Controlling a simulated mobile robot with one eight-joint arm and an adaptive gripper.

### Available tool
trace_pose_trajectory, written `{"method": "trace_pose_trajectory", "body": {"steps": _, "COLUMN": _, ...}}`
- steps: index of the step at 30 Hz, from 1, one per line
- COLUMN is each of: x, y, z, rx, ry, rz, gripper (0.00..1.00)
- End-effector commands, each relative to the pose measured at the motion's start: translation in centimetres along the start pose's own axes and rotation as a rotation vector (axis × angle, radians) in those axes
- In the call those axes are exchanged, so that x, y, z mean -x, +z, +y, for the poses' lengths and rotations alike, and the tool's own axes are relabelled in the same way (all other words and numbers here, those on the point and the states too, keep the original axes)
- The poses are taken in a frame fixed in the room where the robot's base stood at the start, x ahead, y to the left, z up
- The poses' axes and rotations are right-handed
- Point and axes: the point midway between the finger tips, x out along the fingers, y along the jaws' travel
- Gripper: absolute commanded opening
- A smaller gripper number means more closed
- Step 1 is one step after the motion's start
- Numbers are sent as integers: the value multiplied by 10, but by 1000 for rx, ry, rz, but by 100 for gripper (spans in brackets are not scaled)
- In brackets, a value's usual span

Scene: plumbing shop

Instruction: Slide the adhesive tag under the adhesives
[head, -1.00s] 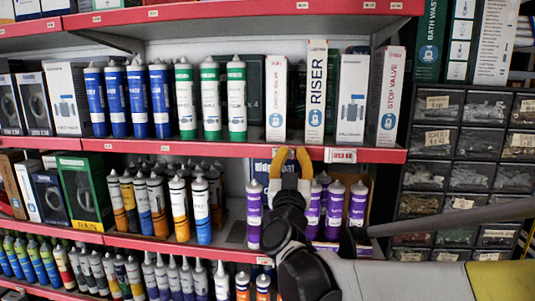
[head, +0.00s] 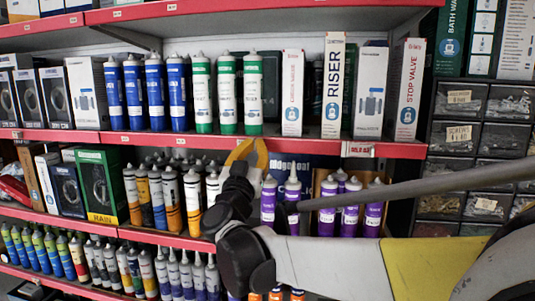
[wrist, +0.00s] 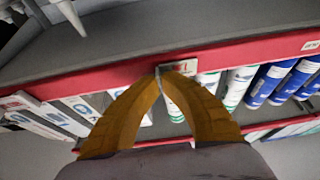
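My gripper (wrist: 164,78) has its yellow fingers brought together at the red shelf rail, closed on a small white tag (wrist: 181,67) with red lettering. I take this as the adhesive tag; its text is mostly covered. In the head view my gripper (head: 245,145) is at the middle shelf's rail, below the green-labelled tubes (head: 226,95) and blue tubes (head: 154,95); the tag is hidden there. Orange, blue and white tubes (head: 170,200) stand on the shelf below, to the left, and purple tubes (head: 349,205) to the right. I cannot tell which group is the adhesives.
Another tag (head: 357,149) hangs on the same rail to the right. Small price labels (head: 180,141) lie along it to the left. White boxes (head: 333,85) stand above the rail. Parts drawers (head: 455,140) are on the right.

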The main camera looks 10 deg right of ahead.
Motion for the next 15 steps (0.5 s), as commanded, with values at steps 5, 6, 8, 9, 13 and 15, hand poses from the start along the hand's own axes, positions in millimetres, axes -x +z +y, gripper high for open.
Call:
{"method": "trace_pose_trajectory", "body": {"steps": 5, "x": 0, "y": 1, "z": -37, "rx": 0, "ry": -2, "rz": 0, "gripper": 0}}
{"method": "trace_pose_trajectory", "body": {"steps": 6, "x": 0, "y": 1, "z": -43, "rx": -1, "ry": -2, "rz": 0, "gripper": 0}}
{"method": "trace_pose_trajectory", "body": {"steps": 8, "x": 0, "y": 1, "z": -50, "rx": -1, "ry": -1, "rz": 0, "gripper": 0}}
{"method": "trace_pose_trajectory", "body": {"steps": 9, "x": 0, "y": 1, "z": -53, "rx": -1, "ry": 0, "rz": 0, "gripper": 0}}
{"method": "trace_pose_trajectory", "body": {"steps": 13, "x": 0, "y": 0, "z": -60, "rx": 0, "ry": 0, "rz": 0, "gripper": 0}}
{"method": "trace_pose_trajectory", "body": {"steps": 15, "x": 0, "y": 0, "z": -61, "rx": 0, "ry": 0, "rz": 0, "gripper": 0}}
